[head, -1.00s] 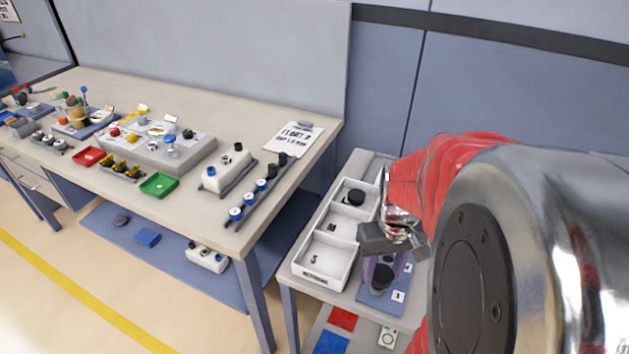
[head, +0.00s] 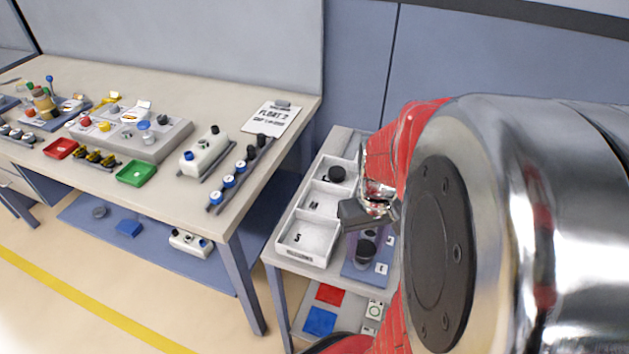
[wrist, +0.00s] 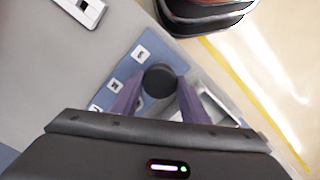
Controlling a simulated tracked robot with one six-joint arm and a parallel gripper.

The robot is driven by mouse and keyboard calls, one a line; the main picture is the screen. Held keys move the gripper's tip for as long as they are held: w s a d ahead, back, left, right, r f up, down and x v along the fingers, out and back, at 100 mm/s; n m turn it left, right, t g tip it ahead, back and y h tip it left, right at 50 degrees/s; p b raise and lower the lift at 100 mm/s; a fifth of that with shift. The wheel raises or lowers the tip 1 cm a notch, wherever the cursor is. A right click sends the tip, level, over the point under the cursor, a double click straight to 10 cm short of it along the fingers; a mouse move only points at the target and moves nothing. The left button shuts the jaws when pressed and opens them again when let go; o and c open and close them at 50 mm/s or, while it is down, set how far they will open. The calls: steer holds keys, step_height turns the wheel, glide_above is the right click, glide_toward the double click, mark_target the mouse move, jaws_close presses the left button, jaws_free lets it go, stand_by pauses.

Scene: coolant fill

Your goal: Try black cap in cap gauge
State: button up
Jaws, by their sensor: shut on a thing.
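My gripper (wrist: 152,92) has two purple fingers shut on a black cap (wrist: 160,80), seen from above in the wrist view. In the head view the cap (head: 365,250) shows low between the fingers, over the blue plate of the cap gauge (head: 355,275). The gauge plate also lies under the gripper in the wrist view (wrist: 128,65), with small white letter labels along it. The cap hides whatever part of the gauge is beneath it. I cannot tell whether the cap touches the gauge.
A white tray (head: 303,262) with lettered compartments stands left of the gauge; another black cap (head: 337,174) lies in its far compartment. Red (head: 330,294) and blue (head: 320,321) squares lie on the lower shelf. A bench (head: 215,115) with fixtures stands left.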

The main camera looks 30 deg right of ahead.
mark_target(365, 248)
steer(key=shift+f, duration=1.2)
stand_by(0.9)
steer(key=o, duration=1.1)
steer(key=shift+r, duration=0.1)
step_height(365, 248, up, 14)
steer(key=shift+f, duration=0.25)
stand_by(0.7)
